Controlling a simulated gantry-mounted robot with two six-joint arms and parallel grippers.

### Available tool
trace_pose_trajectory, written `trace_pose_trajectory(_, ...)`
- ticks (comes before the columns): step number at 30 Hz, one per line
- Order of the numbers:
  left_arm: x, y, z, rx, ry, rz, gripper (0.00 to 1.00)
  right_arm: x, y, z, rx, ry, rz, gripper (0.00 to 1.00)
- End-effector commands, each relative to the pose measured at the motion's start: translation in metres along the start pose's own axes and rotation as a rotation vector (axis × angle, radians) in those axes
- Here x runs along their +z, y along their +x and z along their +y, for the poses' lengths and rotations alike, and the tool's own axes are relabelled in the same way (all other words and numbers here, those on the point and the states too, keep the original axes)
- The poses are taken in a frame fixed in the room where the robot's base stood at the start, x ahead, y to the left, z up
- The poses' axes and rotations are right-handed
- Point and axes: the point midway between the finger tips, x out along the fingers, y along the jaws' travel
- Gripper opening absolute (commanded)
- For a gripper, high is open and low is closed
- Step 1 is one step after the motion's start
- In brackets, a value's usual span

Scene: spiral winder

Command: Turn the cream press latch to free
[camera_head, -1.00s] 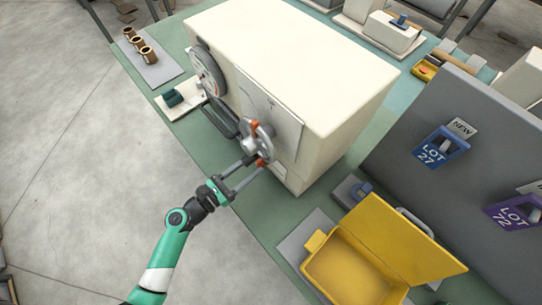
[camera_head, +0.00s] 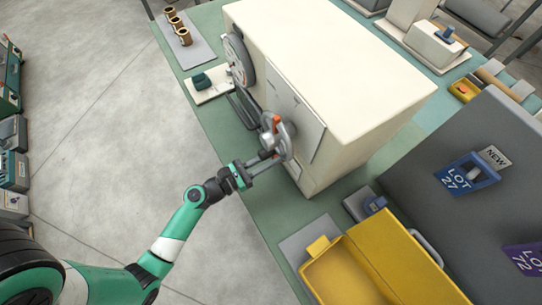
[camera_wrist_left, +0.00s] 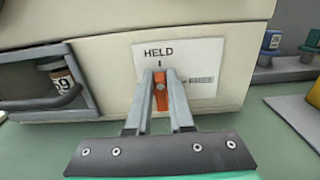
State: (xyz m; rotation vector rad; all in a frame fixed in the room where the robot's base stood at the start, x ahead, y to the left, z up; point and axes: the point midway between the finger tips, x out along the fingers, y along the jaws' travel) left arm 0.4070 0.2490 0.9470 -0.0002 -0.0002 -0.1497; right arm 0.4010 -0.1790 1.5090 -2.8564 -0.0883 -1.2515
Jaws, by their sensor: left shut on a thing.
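The cream press (camera_head: 330,75) stands on the green bench. On its near side is a grey round handle (camera_head: 280,140) with an orange part at its top. The wrist view shows the press face (camera_wrist_left: 110,60) with a white plate (camera_wrist_left: 212,58) marked HELD at the top and FREE at the right. My left gripper (camera_wrist_left: 161,82) is shut on an orange latch piece (camera_wrist_left: 161,97) in front of this plate, below HELD and left of FREE. In the head view my left gripper (camera_head: 272,160) reaches the round handle from the front. The fingers partly hide the latch. My right gripper is out of view.
An open yellow box (camera_head: 345,275) stands on the bench to the right of the press. A grey panel with lot tags (camera_head: 467,178) is behind it. A dial (camera_head: 238,60) and a recess with a jar (camera_wrist_left: 60,78) are left of the latch.

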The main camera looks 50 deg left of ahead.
Motion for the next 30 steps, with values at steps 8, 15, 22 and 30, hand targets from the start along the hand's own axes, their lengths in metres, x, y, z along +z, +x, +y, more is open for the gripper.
trace_pose_trajectory(8,-0.001,0.000,-0.001,0.000,0.038,0.000,0.00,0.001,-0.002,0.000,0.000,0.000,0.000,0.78)
trace_pose_trajectory(15,-0.002,0.000,-0.004,0.000,0.166,0.000,0.00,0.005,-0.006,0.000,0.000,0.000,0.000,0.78)
trace_pose_trajectory(22,-0.004,0.000,-0.008,-0.001,0.364,0.000,0.00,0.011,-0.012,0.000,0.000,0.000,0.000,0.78)
trace_pose_trajectory(30,-0.007,0.000,-0.013,0.000,0.623,-0.001,0.00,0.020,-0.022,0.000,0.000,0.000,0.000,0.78)
